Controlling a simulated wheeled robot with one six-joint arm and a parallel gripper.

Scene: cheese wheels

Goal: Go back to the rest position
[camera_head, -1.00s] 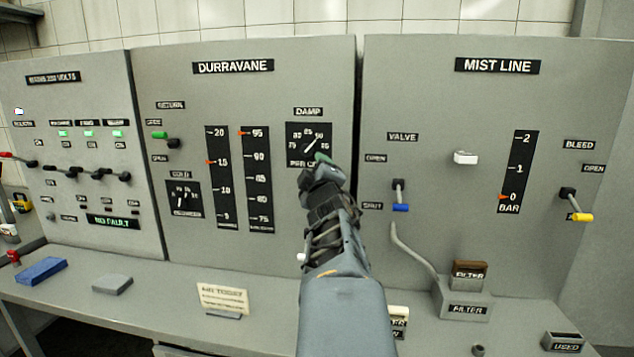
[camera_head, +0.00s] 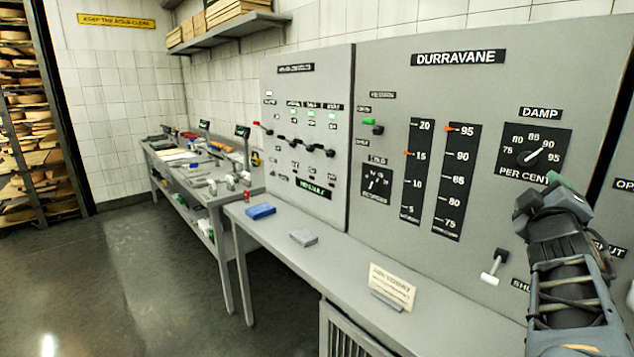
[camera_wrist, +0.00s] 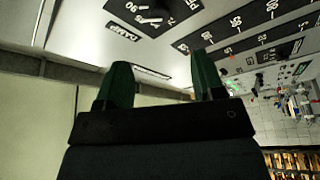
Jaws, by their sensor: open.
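My gripper (camera_wrist: 163,82) shows in the wrist view with its two green fingers apart and nothing between them. In the head view my arm reaches up at the right edge, and the green tip of my gripper (camera_head: 553,179) is just below the DAMP dial (camera_head: 536,153). Whether it touches the panel cannot be told. The grey DURRAVANE panel (camera_head: 475,90) stands behind it, with two upright scales whose red pointers sit near 15 and 95. A lever with a white end (camera_head: 491,277) is left of my arm.
A grey bench (camera_head: 340,265) runs below the panels, holding a blue block (camera_head: 260,211), a grey block (camera_head: 303,237) and a card (camera_head: 391,287). A cluttered table (camera_head: 180,160) and a cheese rack (camera_head: 40,130) stand farther left. The floor (camera_head: 130,270) at left is open.

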